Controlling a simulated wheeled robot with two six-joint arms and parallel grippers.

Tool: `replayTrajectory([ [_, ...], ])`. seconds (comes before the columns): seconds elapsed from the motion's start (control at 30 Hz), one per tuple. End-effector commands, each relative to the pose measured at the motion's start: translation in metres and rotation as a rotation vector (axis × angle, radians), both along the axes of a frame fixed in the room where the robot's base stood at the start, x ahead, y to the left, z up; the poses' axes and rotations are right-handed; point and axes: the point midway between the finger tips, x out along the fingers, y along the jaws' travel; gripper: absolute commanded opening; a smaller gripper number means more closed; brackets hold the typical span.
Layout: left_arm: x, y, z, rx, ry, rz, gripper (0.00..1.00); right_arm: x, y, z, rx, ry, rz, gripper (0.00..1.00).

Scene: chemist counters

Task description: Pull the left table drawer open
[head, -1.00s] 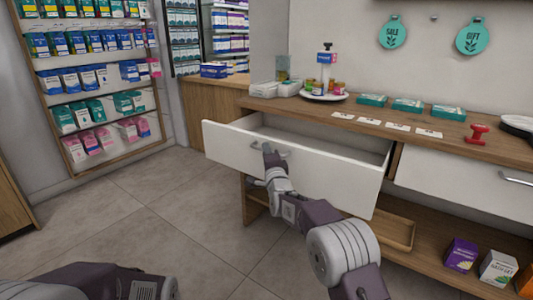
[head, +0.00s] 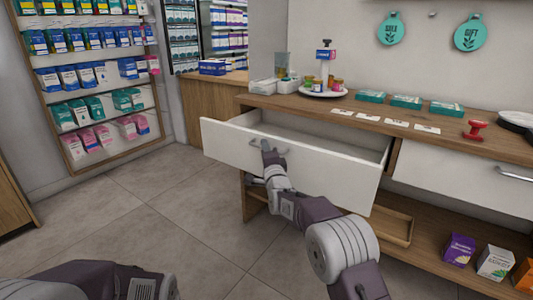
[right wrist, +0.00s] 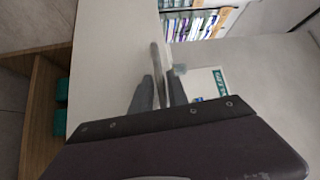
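The left table drawer (head: 318,176) has a white front and stands well out from the wooden counter, with its inside showing. Its metal handle (head: 283,150) is on the front, and it also shows as a grey bar in the right wrist view (right wrist: 155,58). My right gripper (head: 267,147) is at the handle. In the right wrist view its two dark fingers (right wrist: 159,92) lie on either side of the bar, close around it. My left arm shows at the lower left, but its gripper is out of view.
The right drawer (head: 465,176) is shut. The counter top (head: 300,106) bears a round tray (head: 322,94), teal boxes (head: 406,102), cards and a red stamp (head: 475,130). Boxes (head: 495,262) stand on the shelf below. The tiled floor (head: 150,215) at the left is clear.

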Motion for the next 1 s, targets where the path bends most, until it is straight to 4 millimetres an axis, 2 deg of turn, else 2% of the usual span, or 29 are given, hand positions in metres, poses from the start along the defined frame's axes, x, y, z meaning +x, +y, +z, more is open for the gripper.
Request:
replayTrajectory([
  [0.17,0.0,0.0,0.004,0.0,0.0,0.0,0.36,-0.016,-0.002,0.0,0.0,0.001,0.001,0.2],
  [0.53,0.0,0.0,0.015,0.0,0.0,0.0,0.36,-0.067,-0.011,-0.007,0.0,0.002,0.001,0.2],
  [0.63,0.0,0.0,0.01,0.0,0.0,0.0,0.36,-0.079,-0.013,-0.011,0.001,0.0,0.001,0.2],
  [0.8,0.0,0.0,0.009,0.0,0.0,0.0,0.36,-0.087,-0.014,-0.012,0.001,0.0,0.0,0.2],
  [1.0,0.0,0.0,0.009,0.0,0.0,0.0,0.36,-0.087,-0.015,-0.012,0.001,-0.001,0.0,0.2],
])
